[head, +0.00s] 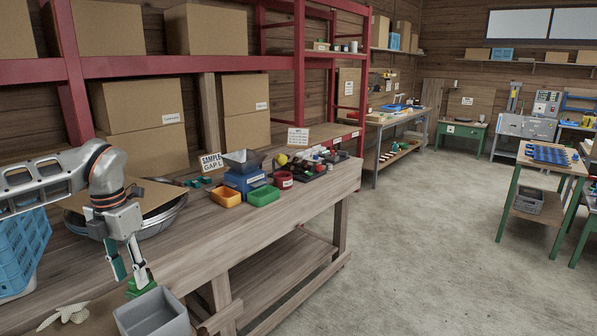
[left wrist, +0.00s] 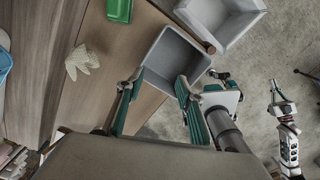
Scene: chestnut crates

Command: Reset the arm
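My left arm comes in from the left in the head view. Its gripper (head: 129,270) points down above the near end of the wooden bench (head: 190,235), with its two teal-padded fingers apart. In the left wrist view the left gripper (left wrist: 159,80) is open, with nothing between its fingers. A grey bin (head: 153,313) is just below and to the right of it; the bin (left wrist: 172,60) also shows beyond the fingertips in the left wrist view. Parts of my other arm seem to show at the right of the left wrist view, but its finger state is unclear.
A blue crate (head: 22,245) and a round pan with a board (head: 150,220) are close to the arm. Red shelving (head: 180,66) stands behind. The floor (head: 400,240) right of the bench is clear.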

